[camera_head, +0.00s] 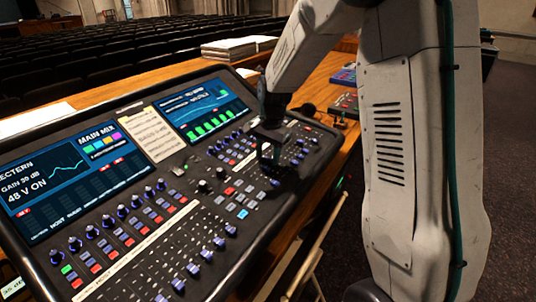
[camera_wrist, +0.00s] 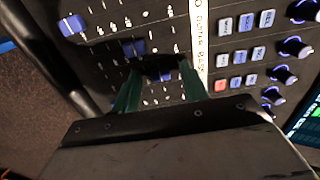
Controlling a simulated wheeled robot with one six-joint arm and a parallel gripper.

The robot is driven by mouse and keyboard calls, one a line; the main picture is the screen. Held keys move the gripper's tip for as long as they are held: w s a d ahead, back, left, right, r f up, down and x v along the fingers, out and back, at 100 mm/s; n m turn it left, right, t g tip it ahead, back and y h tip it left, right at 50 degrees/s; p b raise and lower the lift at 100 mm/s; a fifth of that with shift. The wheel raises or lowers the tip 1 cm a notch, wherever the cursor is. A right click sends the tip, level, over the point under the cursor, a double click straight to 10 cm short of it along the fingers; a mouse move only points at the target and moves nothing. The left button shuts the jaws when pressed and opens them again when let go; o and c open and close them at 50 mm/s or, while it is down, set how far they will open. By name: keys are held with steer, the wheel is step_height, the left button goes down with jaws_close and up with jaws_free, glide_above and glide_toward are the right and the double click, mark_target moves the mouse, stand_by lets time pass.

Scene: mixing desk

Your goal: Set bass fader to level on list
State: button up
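The mixing desk (camera_head: 150,250) has rows of blue-capped faders at its front. In the wrist view, two green fingers of my gripper (camera_wrist: 160,70) stand apart over the fader field, one on each side of a dark fader cap (camera_wrist: 159,66). I cannot tell whether they touch it. A blue cap (camera_wrist: 133,47) lies just beyond. A white label strip (camera_wrist: 199,45) beside the fingers seems to read "GUITAR BASS". In the head view, my gripper (camera_head: 270,165) is low over the desk's right part and hides the faders under it. A paper list (camera_head: 150,133) sits between the screens; its writing is too small to read.
The left screen (camera_head: 75,175) shows "MAIN MIX"; the right screen (camera_head: 205,108) shows green bars. Small pedal boxes (camera_head: 345,105) and a stack of papers (camera_head: 238,47) lie on the wooden table behind. Seat rows fill the background.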

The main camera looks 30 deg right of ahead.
mark_target(270, 160)
step_height(270, 160, up, 8)
steer(key=shift+s+d, duration=0.2)
steer(key=shift+s, duration=0.15)
steer(key=shift+f, duration=0.15)
stand_by(0.5)
steer(key=s+a+r+n, duration=0.2)
steer(key=s+n, duration=0.2)
steer(key=s, duration=0.7)
steer(key=s+a+r+n, duration=0.2)
steer(key=s+n, duration=0.2)
steer(key=s, duration=0.7)
steer(key=s+a+r+n, duration=0.3)
steer(key=s+n, duration=0.1)
steer(key=s, duration=0.7)
steer(key=shift+s+h, duration=0.2)
steer(key=shift+h, duration=0.1)
